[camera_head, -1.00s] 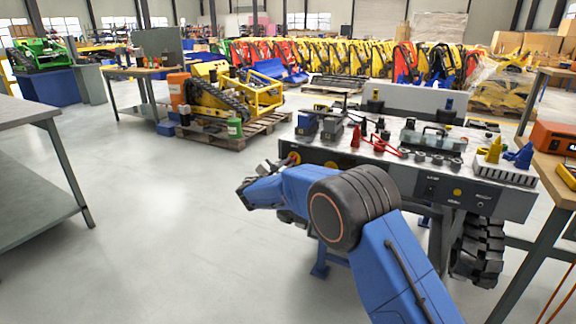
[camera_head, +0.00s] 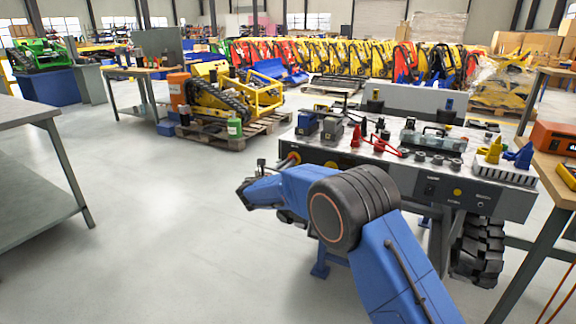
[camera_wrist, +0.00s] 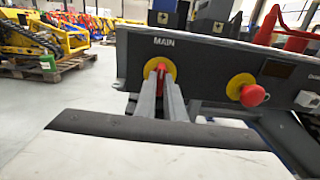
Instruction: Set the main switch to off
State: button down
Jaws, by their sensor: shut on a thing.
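The main switch (camera_wrist: 161,80) is a red handle on a round yellow plate (camera_wrist: 171,66), under the word MAIN on the dark front panel (camera_wrist: 205,60). In the wrist view its handle looks roughly upright between my fingers. My gripper (camera_wrist: 160,82) is shut on this handle, one finger on each side, and the fingers hide part of the plate. In the head view the switch (camera_head: 294,157) shows small at the left end of the bench panel, beside my blue wrist.
A red mushroom button (camera_wrist: 252,95) on a yellow plate sits to the right on the same panel. Boxes, red cones and cables crowd the bench top (camera_head: 400,150). A yellow tracked carrier (camera_head: 215,95) stands on a pallet behind. The floor to the left is clear.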

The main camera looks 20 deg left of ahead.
jog(key=shift+f, duration=0.15)
jog(key=c, duration=1.8)
grip_release()
jog(key=shift+c, duration=0.2)
jog(key=shift+s, duration=0.15)
jog(key=s+a, duration=0.1)
jog(key=s, duration=1.6)
jog(key=shift+a, duration=0.2)
jog(key=shift+s, duration=0.1)
